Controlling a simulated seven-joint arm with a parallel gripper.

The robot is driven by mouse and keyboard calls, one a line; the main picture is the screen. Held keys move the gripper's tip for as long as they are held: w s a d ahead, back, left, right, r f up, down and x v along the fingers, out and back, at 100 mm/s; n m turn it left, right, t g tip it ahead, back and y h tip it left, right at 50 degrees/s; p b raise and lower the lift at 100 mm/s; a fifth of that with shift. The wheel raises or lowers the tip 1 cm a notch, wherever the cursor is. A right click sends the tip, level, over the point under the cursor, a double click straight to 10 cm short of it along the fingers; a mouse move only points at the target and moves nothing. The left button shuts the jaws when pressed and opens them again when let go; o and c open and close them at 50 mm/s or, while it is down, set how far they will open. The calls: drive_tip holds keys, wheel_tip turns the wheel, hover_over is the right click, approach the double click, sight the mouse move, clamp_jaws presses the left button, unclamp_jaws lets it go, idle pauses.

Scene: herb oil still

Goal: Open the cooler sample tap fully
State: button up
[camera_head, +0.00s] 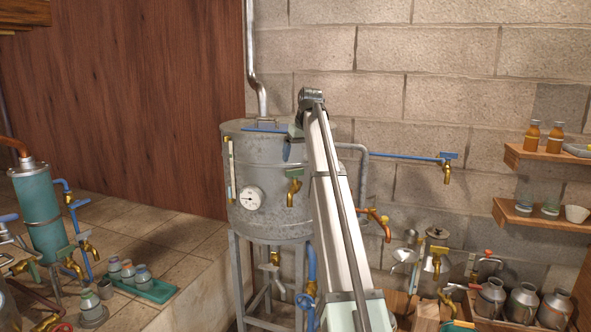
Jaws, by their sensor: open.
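A teal cylinder with a grey top and a copper pipe, which looks like the cooler (37,208), stands at the far left. A blue pipe (66,190) runs down its right side. Several brass taps are near its foot: one on the right (91,250), one in front of it (73,268) and one at the left edge (19,267). I cannot tell which is the sample tap, or how far any is open. My arm rises in the middle, well right of these taps. I cannot make out my gripper.
A grey tank (268,185) with a dial stands on legs behind my arm, with a brass tap (293,188) on its front. A green tray (160,291) of jars sits right of the cooler. Shelves (545,155) and metal cans (524,302) are at the right. Tiled ledge is clear behind the tray.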

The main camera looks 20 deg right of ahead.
approach(295, 170)
drive_tip(key=x, duration=0.9)
drive_tip(key=shift+w+d+f, duration=0.1)
drive_tip(key=shift+w, duration=0.1)
idle(0.4)
drive_tip(key=shift+n, duration=0.3)
drive_tip(key=c, duration=0.8)
